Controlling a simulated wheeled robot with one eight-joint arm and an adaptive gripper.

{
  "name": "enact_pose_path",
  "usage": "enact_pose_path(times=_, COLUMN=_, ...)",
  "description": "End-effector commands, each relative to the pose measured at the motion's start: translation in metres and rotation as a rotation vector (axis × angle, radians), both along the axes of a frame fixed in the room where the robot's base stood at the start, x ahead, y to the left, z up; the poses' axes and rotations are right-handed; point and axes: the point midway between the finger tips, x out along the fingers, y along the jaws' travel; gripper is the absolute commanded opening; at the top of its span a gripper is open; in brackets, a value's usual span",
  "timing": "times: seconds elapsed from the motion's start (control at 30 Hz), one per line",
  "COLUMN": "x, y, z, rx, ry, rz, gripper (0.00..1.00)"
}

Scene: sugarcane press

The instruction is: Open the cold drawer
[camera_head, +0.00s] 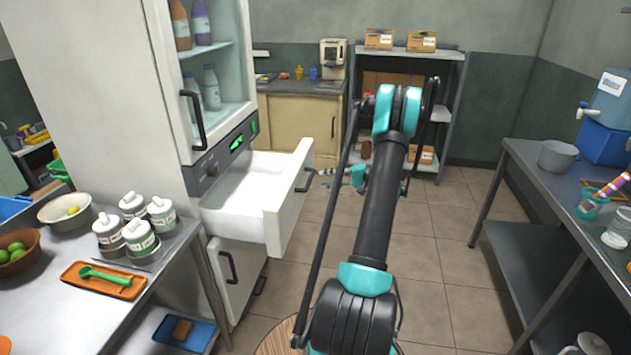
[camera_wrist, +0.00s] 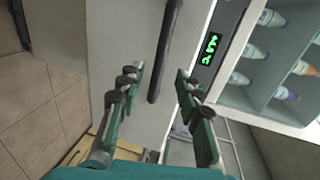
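The cold drawer (camera_head: 246,190) is a white, empty-looking drawer pulled well out of the tall white fridge cabinet, below the green display. Its dark handle (camera_head: 306,180) is on the drawer front. In the wrist view the handle (camera_wrist: 165,50) crosses the white front, and its lower end appears between my fingers. My gripper (camera_wrist: 157,76) is open, with green fingers spread and nothing held. In the head view my gripper (camera_head: 357,178) is just right of the handle, partly hidden behind my arm, and looks apart from it.
A lower white front (camera_head: 235,272) with its own handle is below the drawer. A counter (camera_head: 90,300) with jars and bowls stands at left. A metal table (camera_head: 545,185) stands at right, with a shelf rack (camera_head: 450,110) behind. Tiled floor is clear between.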

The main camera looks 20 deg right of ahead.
Motion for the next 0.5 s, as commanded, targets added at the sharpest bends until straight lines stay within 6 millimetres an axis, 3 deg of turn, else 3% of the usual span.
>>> enact_pose_path(times=0.2, x=-0.017, y=-0.030, z=0.007, rx=0.000, ry=0.000, rz=-0.001, gripper=0.35)
enact_pose_path(times=0.5, x=-0.024, y=-0.040, z=0.010, rx=0.000, ry=-0.001, rz=0.001, gripper=0.35)
